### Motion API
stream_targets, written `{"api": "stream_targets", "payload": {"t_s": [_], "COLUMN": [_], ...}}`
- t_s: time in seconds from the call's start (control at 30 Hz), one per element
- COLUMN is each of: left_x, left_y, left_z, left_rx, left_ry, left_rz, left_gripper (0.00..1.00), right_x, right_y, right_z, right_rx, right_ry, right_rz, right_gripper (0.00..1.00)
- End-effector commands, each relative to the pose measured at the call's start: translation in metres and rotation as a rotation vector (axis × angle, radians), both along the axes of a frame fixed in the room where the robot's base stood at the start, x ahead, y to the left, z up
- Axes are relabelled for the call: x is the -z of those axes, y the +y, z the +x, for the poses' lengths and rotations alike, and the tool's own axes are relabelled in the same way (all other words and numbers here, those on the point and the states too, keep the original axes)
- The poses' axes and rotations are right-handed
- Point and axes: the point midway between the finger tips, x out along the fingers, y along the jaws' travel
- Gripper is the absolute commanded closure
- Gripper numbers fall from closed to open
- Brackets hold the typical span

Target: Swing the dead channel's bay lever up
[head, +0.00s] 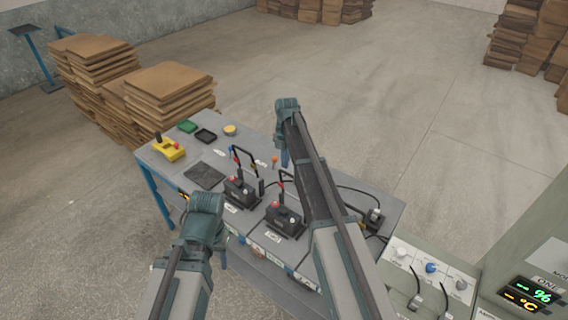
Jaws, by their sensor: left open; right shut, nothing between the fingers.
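Two black batteries with red terminals stand on the grey bench in the head view, the left one (238,194) and the middle one (284,221). Thin black frames rise behind them, one at the left (257,163) and one at the middle (281,180); I cannot tell for sure which parts are the bay levers, or which channel is dead. My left gripper (224,259) is open, pointing down at the bench's front edge, left of the batteries. My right gripper (284,158) is shut and empty over the back of the bench. My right arm hides part of the right side.
A panel with knobs (431,268) and a display reading dashes (533,291) stand at the right. Cardboard stacks (165,92) stand behind.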

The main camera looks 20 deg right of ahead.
Motion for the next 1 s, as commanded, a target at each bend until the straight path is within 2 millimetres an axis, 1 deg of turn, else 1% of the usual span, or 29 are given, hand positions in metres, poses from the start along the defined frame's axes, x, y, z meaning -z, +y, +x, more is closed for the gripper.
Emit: {"api": "stream_targets", "payload": {"t_s": [0.03,0.2,0.77,0.87,0.97,1.0], "left_x": [-0.015,-0.029,-0.029,-0.022,-0.005,0.005], "left_y": [0.0,0.0,0.0,0.0,0.0,0.0], "left_z": [0.0,0.0,0.0,0.0,0.0,0.0], "left_rx": [0.001,-0.009,-0.013,-0.013,-0.012,-0.011], "left_ry": [0.0,0.0,0.0,0.0,0.0,-0.001], "left_rz": [0.0,0.0,0.0,0.0,0.0,-0.001], "left_gripper": [0.5,0.5,0.5,0.5,0.5,0.5], "right_x": [-0.015,-0.029,-0.029,-0.022,-0.005,0.005], "right_y": [-0.003,-0.008,-0.009,-0.002,0.018,0.029], "right_z": [0.003,0.006,0.006,-0.002,-0.024,-0.037], "right_rx": [0.001,0.0,0.0,0.031,0.141,0.208], "right_ry": [0.0,0.001,0.001,0.002,0.008,0.01], "right_rz": [0.0,0.001,0.001,-0.002,-0.011,-0.018], "right_gripper": [1.0,1.0,1.0,1.0,1.0,1.0]}}
